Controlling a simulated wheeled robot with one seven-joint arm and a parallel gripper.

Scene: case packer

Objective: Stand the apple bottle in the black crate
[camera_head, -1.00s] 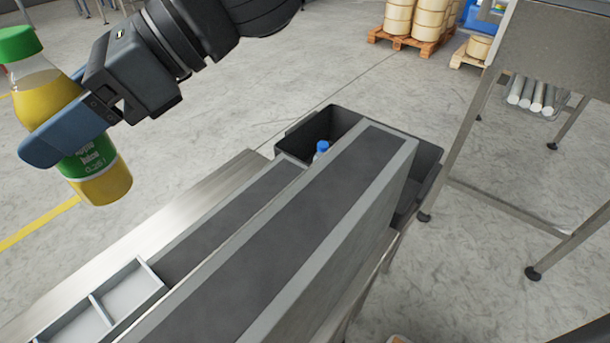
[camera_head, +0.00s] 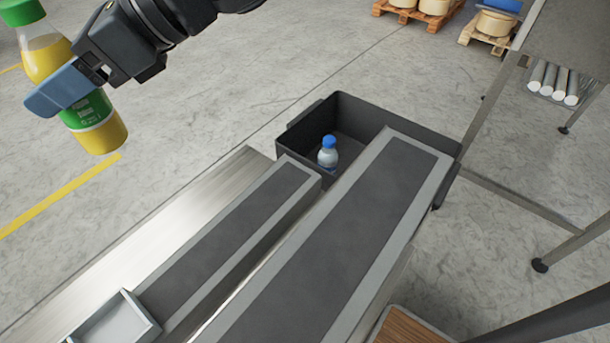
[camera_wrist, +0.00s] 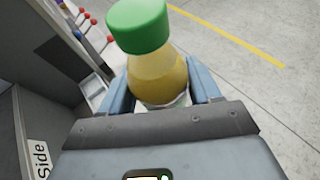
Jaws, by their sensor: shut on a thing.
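The apple bottle (camera_head: 45,47) has a green cap, yellow juice and a green label. My gripper (camera_head: 62,92) is shut on it at the upper left of the head view and holds it in the air, slightly tilted. In the wrist view the bottle (camera_wrist: 157,75) sits between the two blue fingers, cap toward the top of the picture. The black crate (camera_head: 365,112) stands beyond the far end of the conveyors, to the right of my gripper and well apart from it. Its right part is hidden behind the raised conveyor.
A clear bottle with a blue cap (camera_head: 328,153) stands in the crate's left part. A raised grey conveyor (camera_head: 350,230) lies in front of the crate, with a lower one (camera_head: 230,235) beside it. A grey divided tray (camera_head: 115,322) is at the lower left. A metal-legged stand is at the right.

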